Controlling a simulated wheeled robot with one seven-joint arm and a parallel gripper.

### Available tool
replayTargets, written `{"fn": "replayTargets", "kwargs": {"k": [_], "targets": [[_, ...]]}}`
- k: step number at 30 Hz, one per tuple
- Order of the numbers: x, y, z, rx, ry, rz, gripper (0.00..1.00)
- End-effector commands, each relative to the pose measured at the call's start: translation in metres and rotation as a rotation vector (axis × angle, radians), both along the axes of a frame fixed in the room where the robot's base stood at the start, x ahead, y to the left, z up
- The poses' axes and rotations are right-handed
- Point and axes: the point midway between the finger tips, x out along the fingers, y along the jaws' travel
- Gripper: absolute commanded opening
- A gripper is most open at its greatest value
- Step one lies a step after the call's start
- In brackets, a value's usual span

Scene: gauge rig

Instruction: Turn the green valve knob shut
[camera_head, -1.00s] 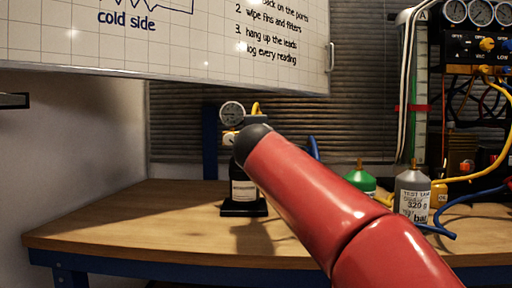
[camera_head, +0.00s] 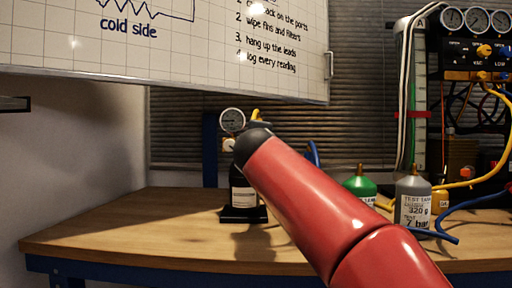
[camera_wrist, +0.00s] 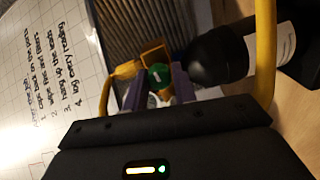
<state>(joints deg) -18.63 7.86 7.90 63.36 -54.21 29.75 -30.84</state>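The green valve knob (camera_wrist: 159,76), with a white mark on its face, shows in the wrist view. The purple fingers of my gripper (camera_wrist: 159,90) stand apart on either side of it. I cannot tell whether they touch it. Beside it is a black bottle (camera_wrist: 222,58) with a pale label. In the head view this bottle (camera_head: 243,194) stands upright on a dark base on the bench, below a round gauge (camera_head: 232,120). My red arm hides the knob and my gripper there.
A yellow hose (camera_wrist: 266,45) runs close on the right of the wrist view. A green bottle (camera_head: 360,186) and a grey test tank (camera_head: 412,205) stand right on the bench (camera_head: 120,225). A whiteboard (camera_head: 230,55) hangs above. The bench's left part is clear.

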Motion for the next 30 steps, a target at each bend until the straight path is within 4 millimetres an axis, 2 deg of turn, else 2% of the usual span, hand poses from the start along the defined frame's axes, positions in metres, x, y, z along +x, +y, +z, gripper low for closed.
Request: {"fn": "replayTargets", "kwargs": {"k": [1,4,14,24,30], "targets": [[0.0,0.0,-0.001,0.0,0.001,0.0,0.34],[0.0,0.0,0.0,-0.001,0.0,0.0,0.47],[-0.004,0.0,0.0,-0.001,-0.001,0.001,0.47],[-0.057,-0.003,-0.001,-0.001,-0.002,0.002,0.47],[-0.076,-0.004,-0.001,-0.001,0.0,0.0,0.47]]}}
